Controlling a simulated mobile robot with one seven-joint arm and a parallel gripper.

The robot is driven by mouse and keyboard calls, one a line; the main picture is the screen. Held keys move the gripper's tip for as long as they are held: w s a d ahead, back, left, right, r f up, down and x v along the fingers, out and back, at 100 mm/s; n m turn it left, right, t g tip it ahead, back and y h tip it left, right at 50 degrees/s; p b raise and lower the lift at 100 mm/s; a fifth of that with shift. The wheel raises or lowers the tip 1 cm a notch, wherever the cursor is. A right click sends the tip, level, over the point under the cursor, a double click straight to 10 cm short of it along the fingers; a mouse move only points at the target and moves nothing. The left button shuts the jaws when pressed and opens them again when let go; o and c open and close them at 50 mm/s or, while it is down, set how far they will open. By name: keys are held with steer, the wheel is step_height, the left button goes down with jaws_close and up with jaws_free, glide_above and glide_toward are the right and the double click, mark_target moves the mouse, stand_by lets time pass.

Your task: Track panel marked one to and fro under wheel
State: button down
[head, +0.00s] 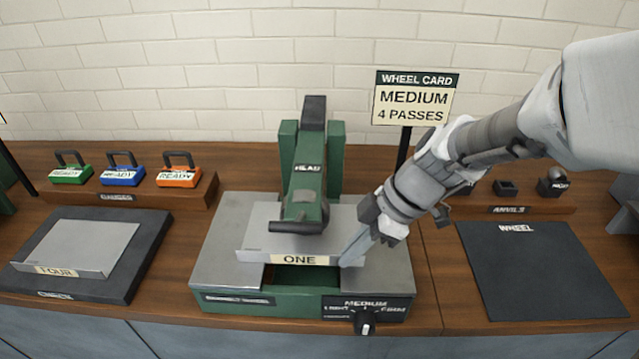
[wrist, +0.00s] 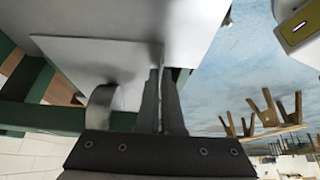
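The panel marked ONE (head: 255,240) is a flat grey sheet with a cream label on its front edge. It lies across the green wheel machine (head: 235,303), under the green arm marked HEAD (head: 304,185); the wheel itself is hidden. My gripper (head: 348,258) reaches in from the right to the panel's front right corner. In the wrist view, my gripper's fingers (wrist: 162,75) are close together with the edge of the grey panel (wrist: 90,60) between them. The wheel card (head: 413,98) reads MEDIUM, 4 PASSES.
A dial (head: 365,322) under a MEDIUM plate is on the machine's front right. Panel FOUR (head: 75,248) lies on a dark CHECK mat (head: 135,275) at left. Green, blue and orange READY blocks (head: 178,176) stand behind it. The dark WHEEL mat (head: 545,275) at right is empty.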

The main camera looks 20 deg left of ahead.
mark_target(364, 264)
steer(key=shift+s+a+b, duration=0.15)
steer(key=shift+s+a, duration=0.05)
steer(key=shift+a, duration=0.45)
steer(key=shift+s+a+b, duration=0.15)
steer(key=shift+a, duration=0.45)
steer(key=shift+w+d+b, duration=0.25)
steer(key=shift+d+b, duration=0.15)
steer(key=shift+d, duration=0.7)
steer(key=shift+w+d+b, duration=0.3)
steer(key=shift+d+b, duration=0.05)
steer(key=shift+d, duration=0.8)
steer(key=shift+w+d+b, duration=0.25)
steer(key=shift+d+b, duration=0.15)
steer(key=shift+d, duration=0.7)
steer(key=shift+a, duration=0.1)
steer(key=shift+s+a+b, duration=0.25)
steer(key=shift+a, duration=0.85)
steer(key=shift+s+a+b, duration=0.2)
steer(key=shift+s+a, duration=0.1)
steer(key=shift+a, duration=0.8)
steer(key=shift+s+a+b, duration=0.25)
steer(key=shift+a, duration=0.85)
steer(key=c, duration=1)
jaws_free()
steer(key=shift+o, duration=0.4)
